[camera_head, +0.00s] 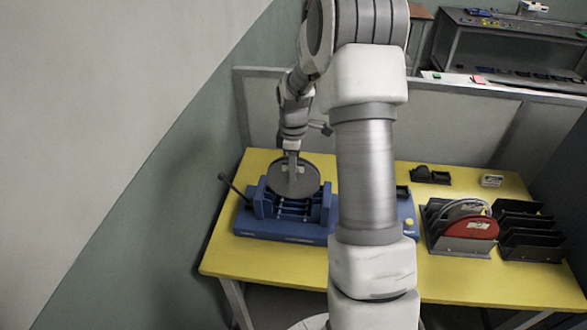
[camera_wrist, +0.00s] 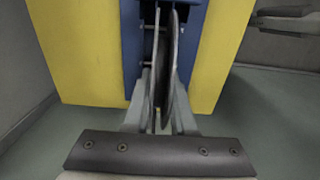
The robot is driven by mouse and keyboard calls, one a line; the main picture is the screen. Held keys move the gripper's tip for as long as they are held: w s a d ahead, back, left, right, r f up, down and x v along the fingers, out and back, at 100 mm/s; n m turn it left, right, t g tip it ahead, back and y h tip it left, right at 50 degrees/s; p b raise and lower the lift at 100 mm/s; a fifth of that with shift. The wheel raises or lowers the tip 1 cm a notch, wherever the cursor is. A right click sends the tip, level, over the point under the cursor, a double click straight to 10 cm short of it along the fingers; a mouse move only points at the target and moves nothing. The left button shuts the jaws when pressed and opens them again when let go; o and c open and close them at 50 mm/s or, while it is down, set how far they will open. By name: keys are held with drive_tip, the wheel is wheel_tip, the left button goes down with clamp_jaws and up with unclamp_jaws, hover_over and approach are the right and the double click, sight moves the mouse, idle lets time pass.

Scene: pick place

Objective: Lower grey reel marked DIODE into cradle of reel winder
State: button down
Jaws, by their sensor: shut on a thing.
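A grey reel (camera_head: 293,180) stands upright at the cradle of the blue reel winder (camera_head: 283,226), on the left of the yellow table. My gripper (camera_head: 292,160) is shut on the reel's upper edge from above. In the wrist view my gripper's two fingers (camera_wrist: 160,115) close on the reel (camera_wrist: 166,70), which shows edge-on over the blue winder (camera_wrist: 195,40). The reel's lower edge is close to the cradle bars; I cannot tell whether it rests on them. The DIODE marking is not readable.
A rack with a red reel (camera_head: 474,227) stands on the right of the yellow table (camera_head: 438,279), beside a dark slotted rack (camera_head: 528,232). A black tape dispenser (camera_head: 430,175) and a small light box (camera_head: 491,181) lie behind. A grey partition (camera_head: 450,128) borders the back.

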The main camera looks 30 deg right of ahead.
sight(294, 191)
drive_tip(key=shift+f, duration=0.15)
drive_tip(key=shift+f+b, duration=1)
drive_tip(key=shift+f, duration=0.4)
drive_tip(key=shift+f, duration=0.2)
drive_tip(key=shift+f+b, duration=0.6)
drive_tip(key=shift+f, duration=0.1)
drive_tip(key=shift+c, duration=1.8)
unclamp_jaws()
